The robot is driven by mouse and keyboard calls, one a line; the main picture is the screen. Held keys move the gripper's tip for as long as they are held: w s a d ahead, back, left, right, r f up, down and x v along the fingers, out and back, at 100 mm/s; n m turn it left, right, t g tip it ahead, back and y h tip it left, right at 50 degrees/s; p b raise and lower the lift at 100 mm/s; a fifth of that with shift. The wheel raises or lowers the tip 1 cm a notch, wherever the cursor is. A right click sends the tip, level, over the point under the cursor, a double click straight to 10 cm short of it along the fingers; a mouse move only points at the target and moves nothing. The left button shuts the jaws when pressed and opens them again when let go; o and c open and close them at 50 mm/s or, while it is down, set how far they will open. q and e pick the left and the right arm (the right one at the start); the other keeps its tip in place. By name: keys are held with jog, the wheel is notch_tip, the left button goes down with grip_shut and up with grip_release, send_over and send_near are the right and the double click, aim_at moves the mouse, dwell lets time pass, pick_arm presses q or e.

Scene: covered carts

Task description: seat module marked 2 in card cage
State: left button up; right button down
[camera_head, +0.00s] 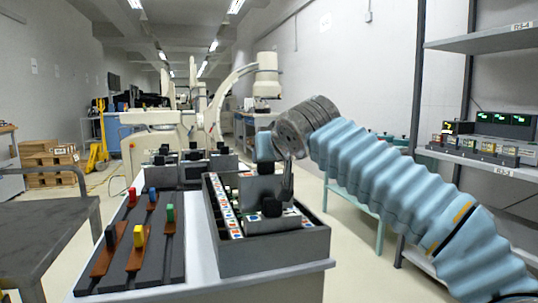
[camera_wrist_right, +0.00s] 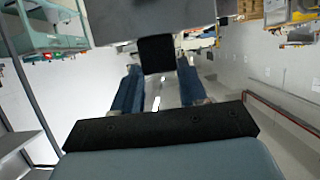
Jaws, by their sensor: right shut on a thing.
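The card cage (camera_head: 277,262) is a long dark grey open box on the white cart top, with rows of small coloured and white labels inside its walls. My right gripper (camera_head: 276,168) is over the cage, coming in from the right. In the right wrist view its blue fingers (camera_wrist_right: 157,68) are shut on the black knob (camera_wrist_right: 155,52) of a grey module (camera_wrist_right: 150,18). In the head view a grey block (camera_head: 258,188) stands below the gripper, over or in the cage. A black knob (camera_head: 271,207) shows in front of it. I cannot read a 2 or tell how deep the module sits. My left gripper is not in view.
Left of the cage, a dark rack (camera_head: 150,275) bears several coloured upright pieces on brown strips. Several grey blocks with black knobs (camera_head: 194,155) stand behind. A dark table (camera_head: 40,225) is at left, shelves (camera_head: 480,160) at right.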

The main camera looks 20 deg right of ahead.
jog(key=shift+f+b, duration=2.05)
jog(key=shift+f, duration=0.4)
jog(key=shift+f+b, duration=1.1)
jog(key=shift+f, duration=0.25)
jog(key=c, duration=0.5)
grip_release()
send_near(268, 190)
jog(key=v, duration=0.5)
jog(key=shift+w, duration=0.1)
